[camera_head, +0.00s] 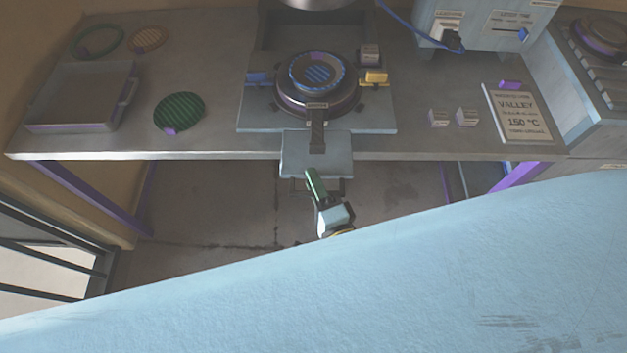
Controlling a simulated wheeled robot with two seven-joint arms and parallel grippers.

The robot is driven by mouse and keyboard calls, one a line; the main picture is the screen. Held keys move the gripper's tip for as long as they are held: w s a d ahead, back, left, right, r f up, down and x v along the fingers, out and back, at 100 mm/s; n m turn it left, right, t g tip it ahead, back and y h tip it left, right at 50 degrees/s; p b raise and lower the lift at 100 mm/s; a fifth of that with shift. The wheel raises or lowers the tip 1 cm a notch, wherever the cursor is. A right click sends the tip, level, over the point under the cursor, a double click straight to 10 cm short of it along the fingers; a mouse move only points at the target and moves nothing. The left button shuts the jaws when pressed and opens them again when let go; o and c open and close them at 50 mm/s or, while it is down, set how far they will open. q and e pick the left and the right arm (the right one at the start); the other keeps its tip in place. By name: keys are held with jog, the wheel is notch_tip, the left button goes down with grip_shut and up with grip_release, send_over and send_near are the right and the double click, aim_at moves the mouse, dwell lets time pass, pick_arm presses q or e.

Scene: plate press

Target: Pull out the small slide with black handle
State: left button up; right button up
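A small light grey slide (296,154) sticks out from the front of the press over the table's front edge. A thin dark handle bar (298,184) shows at its front end. A round press plate (288,103) with a ringed, blue-striped disc sits behind it, and its black handle (317,138) hangs forward over the slide. My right gripper (316,185), with a green finger, is just below the slide's front edge, across the handle bar in this view. Whether it touches the bar or is closed on it cannot be told. My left gripper is not in view.
A blue-handled part (258,78) and a yellow-handled part (373,78) flank the press. A Valley 150 °C sign (517,115) and two small blocks lie right. A grey box (82,98) and a green disc (179,111) stand left. A large pale blue surface hides the foreground.

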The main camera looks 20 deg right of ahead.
jog(key=s+d, duration=0.1)
jog(key=s, duration=1.1)
jog(key=shift+s+d+b, duration=0.25)
jog(key=shift+s+b, duration=0.05)
jog(key=shift+s, duration=0.1)
jog(key=shift+f, duration=0.1)
jog(key=s+d+f+n+g+y, duration=0.15)
jog(key=f+n+g, duration=0.4)
jog(key=f, duration=0.75)
jog(key=s+d+f+n+g, duration=0.35)
jog(key=f+n, duration=0.35)
jog(key=f, duration=0.6)
jog(key=s+d+f+n+g+h, duration=0.3)
jog(key=s+d+f+n+g, duration=0.3)
jog(key=s+f, duration=0.5)
jog(key=s+d+g, duration=0.2)
jog(key=d, duration=0.1)
jog(key=shift+f+n, duration=0.35)
jog(key=shift+f, duration=0.05)
jog(key=shift+s, duration=0.15)
